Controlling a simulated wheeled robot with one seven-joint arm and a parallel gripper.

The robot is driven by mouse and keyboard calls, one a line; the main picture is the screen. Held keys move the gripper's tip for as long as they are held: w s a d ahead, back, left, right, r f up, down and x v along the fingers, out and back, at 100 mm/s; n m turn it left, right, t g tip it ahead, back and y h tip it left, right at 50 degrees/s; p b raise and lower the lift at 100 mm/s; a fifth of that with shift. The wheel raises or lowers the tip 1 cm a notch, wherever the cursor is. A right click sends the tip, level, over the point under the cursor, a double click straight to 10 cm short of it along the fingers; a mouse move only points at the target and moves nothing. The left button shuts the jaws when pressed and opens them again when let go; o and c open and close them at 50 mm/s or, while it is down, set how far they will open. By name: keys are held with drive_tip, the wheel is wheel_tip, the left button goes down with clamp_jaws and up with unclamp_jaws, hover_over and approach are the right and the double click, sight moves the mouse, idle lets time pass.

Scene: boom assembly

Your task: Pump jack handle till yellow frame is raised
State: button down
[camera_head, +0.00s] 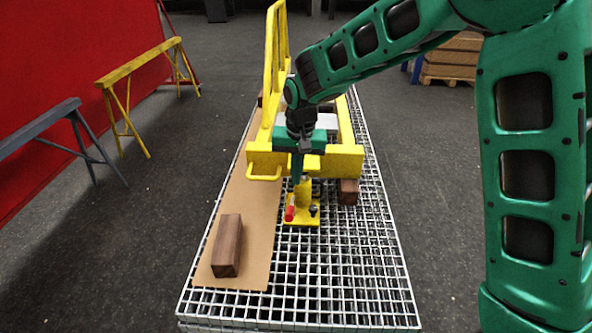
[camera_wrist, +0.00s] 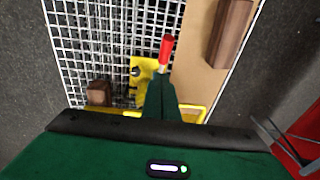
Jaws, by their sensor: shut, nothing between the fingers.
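The yellow frame (camera_head: 342,160) spans the grating, with a tall yellow upright part behind it. A small yellow jack (camera_head: 302,216) stands on the grating at the frame's front edge. Its handle with a red grip (camera_head: 290,208) is on the jack's left side, and the red grip (camera_wrist: 166,50) also shows in the wrist view. My green gripper (camera_head: 298,178) points down just above the jack, its fingers shut and empty. In the wrist view the fingers (camera_wrist: 160,82) end close to the red grip; I cannot tell whether they touch it.
A brown wooden block (camera_head: 228,246) lies on a cardboard sheet (camera_head: 205,272) at the left of the grating (camera_head: 345,270). Another block (camera_head: 347,192) sits under the frame's right side. Yellow (camera_head: 128,80) and grey trestles stand at the left.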

hover_over(291, 209)
drive_tip(key=d, duration=0.1)
wheel_tip(291, 209, down, 5)
drive_tip(key=shift+s+a+f, duration=0.15)
drive_tip(key=shift+s+f, duration=0.05)
drive_tip(key=shift+f, duration=0.75)
drive_tip(key=shift+s+a+f, duration=0.15)
drive_tip(key=shift+s+f, duration=0.05)
drive_tip(key=shift+f, duration=0.7)
drive_tip(key=shift+a, duration=0.1)
